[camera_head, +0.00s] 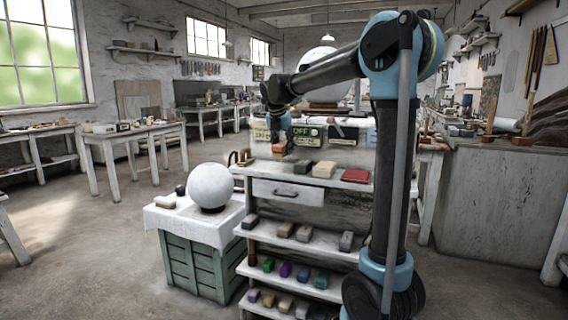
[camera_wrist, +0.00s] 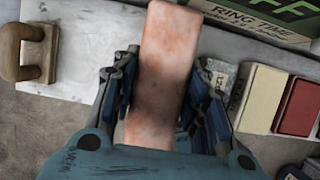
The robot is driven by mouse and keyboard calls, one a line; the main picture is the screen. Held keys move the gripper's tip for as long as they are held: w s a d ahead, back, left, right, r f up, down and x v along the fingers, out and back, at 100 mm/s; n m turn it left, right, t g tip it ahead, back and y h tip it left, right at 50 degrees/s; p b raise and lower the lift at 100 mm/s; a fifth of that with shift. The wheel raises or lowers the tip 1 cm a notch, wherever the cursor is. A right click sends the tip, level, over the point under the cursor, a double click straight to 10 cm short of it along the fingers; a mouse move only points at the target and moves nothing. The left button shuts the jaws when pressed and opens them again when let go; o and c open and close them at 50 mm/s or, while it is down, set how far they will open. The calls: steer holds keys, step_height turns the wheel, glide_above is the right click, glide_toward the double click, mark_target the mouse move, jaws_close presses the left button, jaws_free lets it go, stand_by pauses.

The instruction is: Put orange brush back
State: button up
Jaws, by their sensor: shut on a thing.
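The orange brush (camera_wrist: 162,70) looks like a long, worn orange-pink block in the wrist view; no bristles show. My gripper (camera_wrist: 163,95) is shut on it, with blue-black fingers on both of its long sides. The far end of the brush sticks out past the fingertips toward the sign. In the head view my gripper (camera_head: 279,136) is over the top of the shelf unit (camera_head: 262,168), and the orange brush (camera_head: 279,148) shows small beneath it. Whether the brush touches the surface below cannot be told.
A green OFF sign (camera_head: 303,131) stands behind the shelf top. Cream (camera_head: 323,169) and red (camera_head: 355,175) blocks lie to the right. A wooden-handled tool (camera_wrist: 27,52) lies left in the wrist view. A white sphere (camera_head: 211,186) rests on a covered crate (camera_head: 192,262). Lower shelves hold several coloured blocks.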

mark_target(283, 168)
steer(key=shift+f, duration=3)
steer(key=o, duration=1.1)
steer(key=v, duration=1.2)
